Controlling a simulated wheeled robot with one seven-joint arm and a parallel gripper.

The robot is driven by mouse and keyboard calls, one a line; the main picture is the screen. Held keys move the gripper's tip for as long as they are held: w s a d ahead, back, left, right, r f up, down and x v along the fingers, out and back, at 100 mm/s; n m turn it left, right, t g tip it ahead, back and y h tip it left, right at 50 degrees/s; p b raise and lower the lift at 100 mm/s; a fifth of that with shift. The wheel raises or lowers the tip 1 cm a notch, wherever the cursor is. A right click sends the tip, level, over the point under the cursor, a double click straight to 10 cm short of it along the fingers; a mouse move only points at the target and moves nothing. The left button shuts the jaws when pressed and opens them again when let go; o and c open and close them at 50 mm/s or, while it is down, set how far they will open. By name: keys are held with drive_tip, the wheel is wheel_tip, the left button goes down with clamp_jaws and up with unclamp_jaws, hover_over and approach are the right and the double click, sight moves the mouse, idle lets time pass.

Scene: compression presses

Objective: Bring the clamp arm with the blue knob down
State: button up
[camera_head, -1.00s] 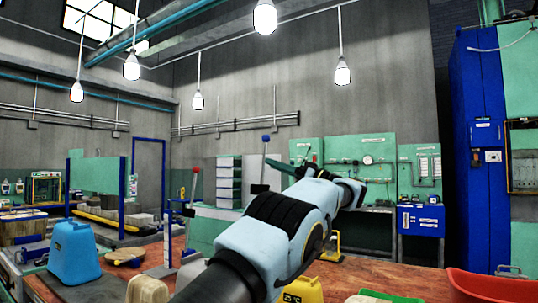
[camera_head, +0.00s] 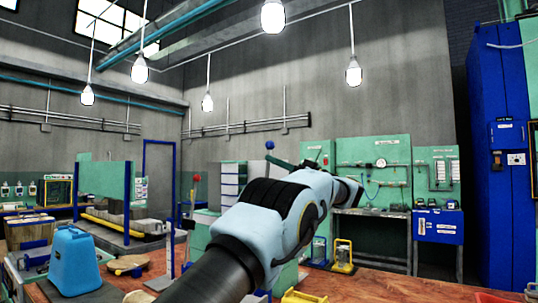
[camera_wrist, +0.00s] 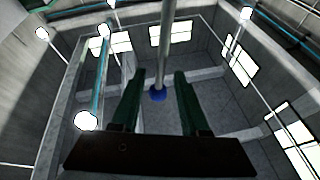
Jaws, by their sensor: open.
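The blue knob (camera_head: 269,145) shows in the head view just above my gripper (camera_head: 272,159), whose dark green finger and the arm hide most of the rod below it. In the wrist view the blue knob (camera_wrist: 157,95) sits at the end of a grey rod (camera_wrist: 167,40) that runs up out of the picture. It appears between the two fingers of my gripper (camera_wrist: 160,73), which are open with a gap on both sides. I cannot tell how deep the knob lies between them. The clamp's base is hidden behind my arm.
A red knob (camera_head: 197,177) on an upright rod stands left of my arm. A blue container (camera_head: 75,258) sits at the table's front left. A yellow item (camera_head: 303,298) lies at the bottom edge. Green wall panels (camera_head: 373,165) and a blue cabinet (camera_head: 501,150) stand behind.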

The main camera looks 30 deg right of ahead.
drive_tip(key=shift+p+x, duration=0.45)
drive_tip(key=shift+x, duration=1.05)
clamp_jaws()
idle(0.4)
